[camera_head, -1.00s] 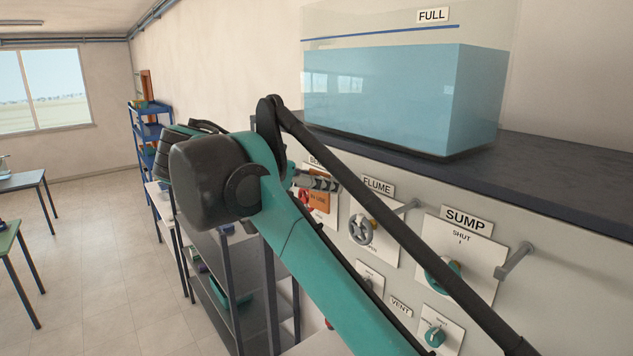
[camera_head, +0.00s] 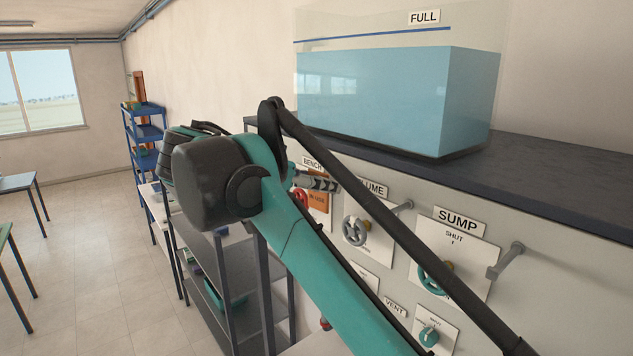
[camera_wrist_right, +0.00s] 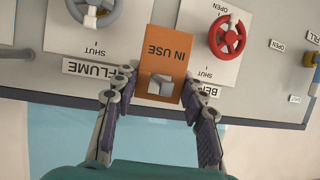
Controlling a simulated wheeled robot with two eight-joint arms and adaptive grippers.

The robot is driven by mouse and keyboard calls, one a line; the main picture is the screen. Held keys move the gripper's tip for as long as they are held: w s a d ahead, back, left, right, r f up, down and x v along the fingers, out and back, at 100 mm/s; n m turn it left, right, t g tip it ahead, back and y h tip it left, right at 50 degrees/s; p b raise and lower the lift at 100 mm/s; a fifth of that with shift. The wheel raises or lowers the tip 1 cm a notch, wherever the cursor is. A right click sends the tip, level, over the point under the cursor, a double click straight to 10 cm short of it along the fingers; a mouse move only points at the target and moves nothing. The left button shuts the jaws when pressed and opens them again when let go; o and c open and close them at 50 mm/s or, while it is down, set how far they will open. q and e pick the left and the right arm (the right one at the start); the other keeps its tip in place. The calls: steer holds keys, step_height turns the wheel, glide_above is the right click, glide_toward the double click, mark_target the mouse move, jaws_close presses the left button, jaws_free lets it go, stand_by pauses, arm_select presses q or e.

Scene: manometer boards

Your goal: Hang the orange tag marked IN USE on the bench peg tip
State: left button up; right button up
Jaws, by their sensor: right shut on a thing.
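The orange tag marked IN USE (camera_wrist_right: 170,50) is between the fingers of my right gripper (camera_wrist_right: 160,82), which is shut on it. In the head view the tag (camera_head: 319,203) shows in part below the right gripper (camera_head: 318,184), close to the panel. My left gripper is out of view.
The panel carries a red handwheel (camera_wrist_right: 227,37), a FLUME handwheel (camera_head: 355,231) and a SUMP valve (camera_head: 434,277). Other pegs stick out beside FLUME (camera_head: 404,206) and SUMP (camera_head: 507,260). A water tank (camera_head: 395,100) stands above. Shelving (camera_head: 227,290) is at the left.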

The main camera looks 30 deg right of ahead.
steer(key=shift+f, duration=0.35)
stand_by(0.4)
steer(key=o, duration=1)
steer(key=shift+c, duration=0.2)
steer(key=shift+a, duration=0.1)
steer(key=v, duration=1.2)
steer(key=s+a+f+n+t+y+b, duration=0.1)
steer(key=s+f+n+y+b, duration=0.2)
steer(key=f+b, duration=1)
steer(key=s+a+f+n+t+y+b, duration=0.2)
steer(key=f+n+y+b, duration=0.4)
steer(key=f, duration=3.8)
steer(key=s+a+f+n+t+y+b, duration=0.1)
steer(key=s+f+n+y+b, duration=0.3)
steer(key=f+b, duration=1.6)
step_height(320, 180, down, 9)
steer(key=n, duration=0.2)
steer(key=shift+a+n, duration=0.3)
steer(key=shift+a, duration=0.1)
